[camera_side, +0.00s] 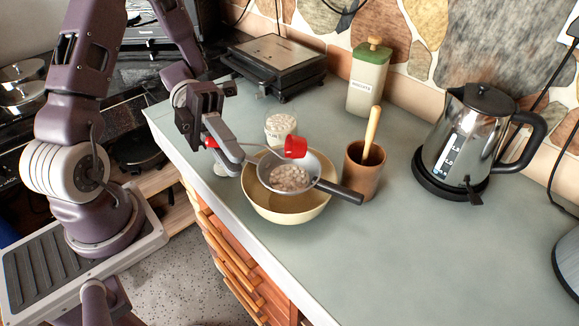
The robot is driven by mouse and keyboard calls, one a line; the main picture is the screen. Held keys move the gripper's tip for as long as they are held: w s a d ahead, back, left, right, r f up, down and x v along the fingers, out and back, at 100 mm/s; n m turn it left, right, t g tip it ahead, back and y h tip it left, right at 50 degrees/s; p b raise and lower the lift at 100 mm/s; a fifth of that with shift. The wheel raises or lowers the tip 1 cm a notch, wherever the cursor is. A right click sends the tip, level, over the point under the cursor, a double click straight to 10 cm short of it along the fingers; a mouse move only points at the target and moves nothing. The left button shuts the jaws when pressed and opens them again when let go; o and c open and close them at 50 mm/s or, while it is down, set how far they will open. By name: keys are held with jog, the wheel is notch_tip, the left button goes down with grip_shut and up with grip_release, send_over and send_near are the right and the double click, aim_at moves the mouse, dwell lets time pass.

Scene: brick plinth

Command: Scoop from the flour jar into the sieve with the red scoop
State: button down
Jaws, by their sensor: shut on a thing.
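My gripper (213,141) is shut on the handle of the red scoop and holds it above the counter. The red scoop (296,147) has its cup over the back rim of the sieve, and the cup looks tipped sideways. The sieve (318,172) rests across a cream bowl (290,212), its dark handle pointing right. Pale lumpy stuff (289,177) lies in the sieve. The flour jar (280,128), glass with pale contents, stands just behind the sieve, partly hidden by the scoop. I cannot see inside the scoop's cup.
A brown pot (363,178) with a wooden handle stands right of the bowl. A kettle (468,145) stands farther right, a green-lidded canister (368,80) and a black grill (275,65) at the back. The counter's front right (410,260) is clear.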

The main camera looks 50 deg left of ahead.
jog(key=w+d+r+n+g+y, duration=0.2)
jog(key=w+d+r+n, duration=0.1)
jog(key=w+n, duration=0.2)
jog(key=w+d+r+n+g+y, duration=0.2)
jog(key=w+d+r+n, duration=0.1)
jog(key=w+n, duration=0.2)
jog(key=shift+w+r+n+y, duration=0.3)
jog(key=shift+w+n+y, duration=0.1)
jog(key=shift+w, duration=0.1)
jog(key=w+a+r+n+t, duration=0.2)
jog(key=w+a+n+t, duration=0.4)
jog(key=a+t, duration=0.15)
jog(key=w+a+r+n+t, duration=0.2)
jog(key=w+a+n+t, duration=0.4)
jog(key=a, duration=0.3)
jog(key=shift+g, duration=0.25)
jog(key=shift+s+f, duration=0.15)
jog(key=shift+f, duration=3.5)
jog(key=shift+s+f, duration=0.1)
jog(key=shift+f, duration=3.5)
